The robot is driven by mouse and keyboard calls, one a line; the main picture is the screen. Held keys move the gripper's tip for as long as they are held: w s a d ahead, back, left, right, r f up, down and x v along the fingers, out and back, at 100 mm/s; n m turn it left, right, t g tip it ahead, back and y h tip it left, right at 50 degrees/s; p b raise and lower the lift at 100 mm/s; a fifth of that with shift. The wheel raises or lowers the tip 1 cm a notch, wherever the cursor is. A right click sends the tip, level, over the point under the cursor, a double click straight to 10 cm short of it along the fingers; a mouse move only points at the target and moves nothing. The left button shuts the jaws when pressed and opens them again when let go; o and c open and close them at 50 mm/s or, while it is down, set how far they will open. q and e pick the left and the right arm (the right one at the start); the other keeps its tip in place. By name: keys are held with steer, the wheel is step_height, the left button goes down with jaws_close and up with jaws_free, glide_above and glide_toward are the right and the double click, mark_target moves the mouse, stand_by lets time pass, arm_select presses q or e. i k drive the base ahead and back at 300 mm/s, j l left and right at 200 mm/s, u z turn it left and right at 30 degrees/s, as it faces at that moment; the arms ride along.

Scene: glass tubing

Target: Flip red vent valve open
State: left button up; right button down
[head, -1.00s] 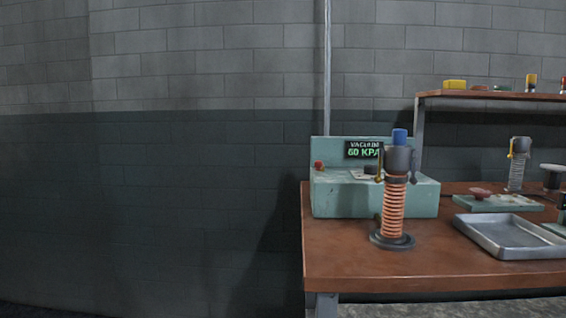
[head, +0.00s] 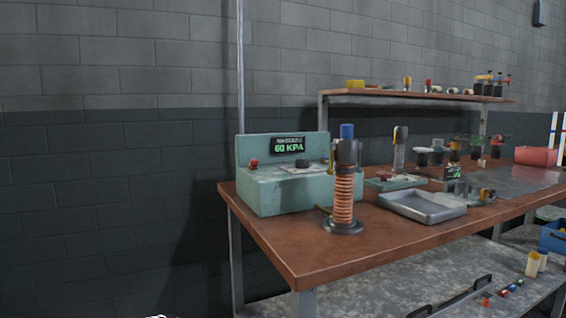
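A pale green vacuum console (head: 285,195) stands at the left end of the brown workbench (head: 285,245). Its display (head: 287,145) reads 60 KPA, with a blurred word above. A small red knob (head: 253,163) sits on the console's left part; I cannot tell whether it is the vent valve or how it is set. A dark knob (head: 301,163) sits on a light plate farther right. A coil column (head: 343,200) with orange windings and a blue top stands just in front of the console's right end. Neither of my grippers is in view.
A metal tray (head: 422,206) lies right of the column. A raised shelf (head: 400,98) with small items runs along the back. A lower shelf (head: 400,290) holds bottles and small coloured parts. The bench's front left corner is clear.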

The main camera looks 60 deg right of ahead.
mark_target(254, 164)
steer(key=i+z, duration=0.3)
steer(key=z, duration=0.2)
steer(key=i+j+z, duration=0.2)
steer(key=z, duration=0.3)
steer(key=i+j+z, duration=0.25)
steer(key=z, duration=0.25)
steer(key=i+j+z, duration=0.15)
steer(key=j+z, duration=0.3)
steer(key=l, duration=0.1)
